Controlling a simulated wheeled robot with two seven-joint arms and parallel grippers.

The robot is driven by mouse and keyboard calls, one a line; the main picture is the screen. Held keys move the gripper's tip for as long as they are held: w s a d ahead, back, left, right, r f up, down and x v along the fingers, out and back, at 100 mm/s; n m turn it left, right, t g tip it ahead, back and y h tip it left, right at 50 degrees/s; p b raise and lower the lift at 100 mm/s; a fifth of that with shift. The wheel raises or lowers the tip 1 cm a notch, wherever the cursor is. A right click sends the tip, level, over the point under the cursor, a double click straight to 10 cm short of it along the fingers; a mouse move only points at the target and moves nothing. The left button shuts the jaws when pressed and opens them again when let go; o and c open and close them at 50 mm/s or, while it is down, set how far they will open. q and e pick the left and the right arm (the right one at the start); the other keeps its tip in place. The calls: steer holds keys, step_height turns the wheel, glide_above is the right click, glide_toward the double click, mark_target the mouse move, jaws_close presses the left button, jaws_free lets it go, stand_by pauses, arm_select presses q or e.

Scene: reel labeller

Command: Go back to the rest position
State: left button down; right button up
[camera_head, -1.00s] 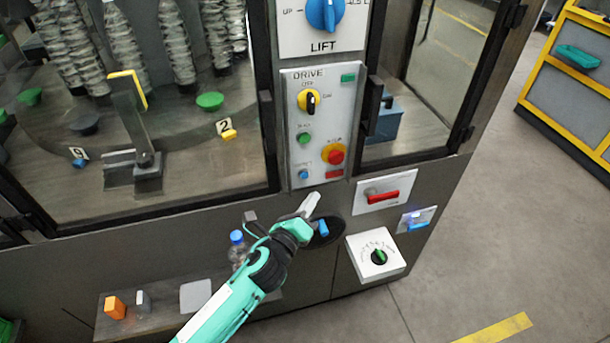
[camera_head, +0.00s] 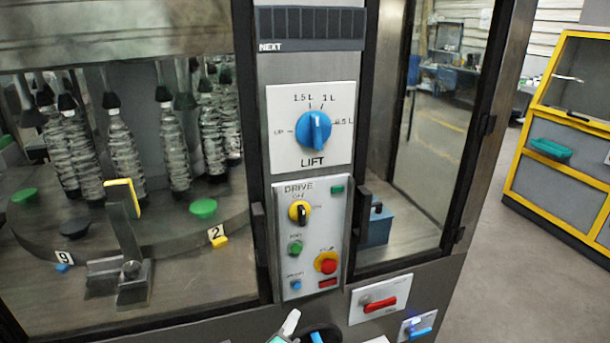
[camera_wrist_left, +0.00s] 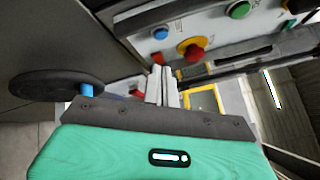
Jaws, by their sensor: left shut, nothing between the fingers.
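My left gripper (camera_head: 290,322) shows only by its tip at the bottom edge of the head view, in front of the machine just below the DRIVE panel (camera_head: 311,240). In the left wrist view its fingers (camera_wrist_left: 161,86) are together with nothing between them. They point toward the panel's red button on a yellow base (camera_wrist_left: 194,52) and are apart from it. My right gripper is in neither view.
The LIFT panel (camera_head: 312,126) with its blue knob is above the DRIVE panel. A red-handled switch (camera_head: 380,303) is at lower right. A black disc with a blue handle (camera_wrist_left: 56,86) is beside my left gripper. Open floor (camera_head: 490,300) lies to the right.

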arm_select(q)
steer(key=s+a+f+n+g+y, duration=0.65)
steer(key=s+a+n, duration=0.55)
steer(key=n, duration=0.4)
steer(key=s+a+f+n+g, duration=0.25)
steer(key=s+a+n, duration=0.2)
steer(key=s, duration=0.35)
steer(key=s+a+f+n+g, duration=0.1)
steer(key=s+a+n+g, duration=0.3)
steer(key=s, duration=0.4)
step_height(320, 180, down, 30)
steer(key=s+d+n+g, duration=0.1)
steer(key=g, duration=0.1)
steer(key=s+a+f, duration=0.3)
steer(key=s+f, duration=1.7)
steer(key=shift+a+f+g, duration=0.2)
steer(key=shift+f+g, duration=0.15)
steer(key=shift+g, duration=0.05)
